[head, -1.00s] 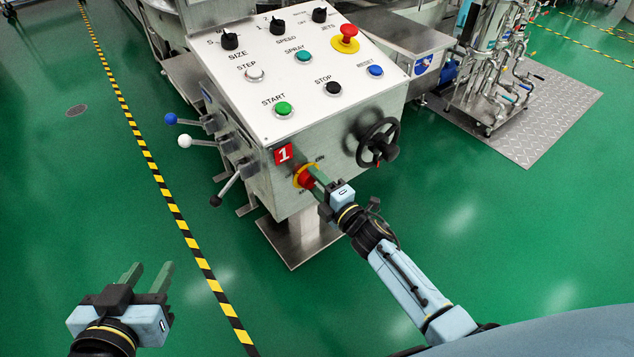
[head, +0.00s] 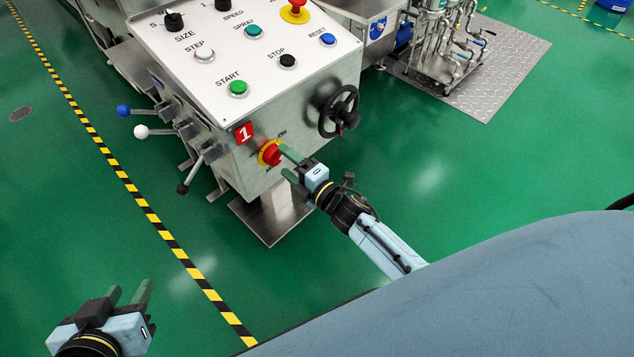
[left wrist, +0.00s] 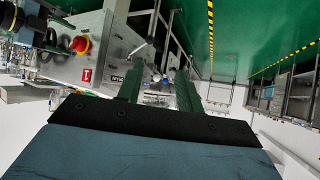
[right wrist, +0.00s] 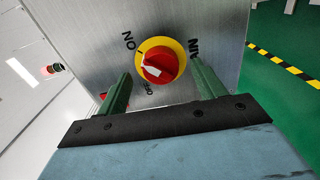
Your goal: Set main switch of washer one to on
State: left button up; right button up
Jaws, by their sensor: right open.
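The main switch (head: 270,153) is a red knob on a yellow disc, low on the front of the washer's control box, by a red "1" plate (head: 244,132). In the right wrist view the switch (right wrist: 160,65) shows ON at upper left and OFF below left. A white mark on the knob lies toward its lower left, on the OFF side. My right gripper (head: 284,160) is open, with its fingers pointing at the switch, one to each side in the wrist view; contact cannot be told. My left gripper (head: 128,290) is open and empty at lower left.
A black handwheel (head: 338,111) sits right of the switch. Levers with blue, white and black knobs (head: 141,131) stick out at the box's left. The panel above has several buttons, including green START (head: 238,88). Green floor (head: 450,190) is clear to the right.

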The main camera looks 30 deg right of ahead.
pick_arm(q)
jog(key=s+a+f+g+y+p, duration=0.2)
jog(key=s+a+f+g, duration=0.2)
jog(key=s, duration=0.5)
jog(key=shift+s+a+f+g+p, duration=0.15)
jog(key=shift+s+f+g+p, duration=0.15)
jog(key=shift+f+g, duration=0.95)
pick_arm(e)
jog(key=v, duration=1.1)
pick_arm(q)
jog(key=shift+r+g, duration=0.25)
pick_arm(e)
jog(key=shift+w, duration=0.1)
pick_arm(q)
jog(key=shift+w, duration=0.1)
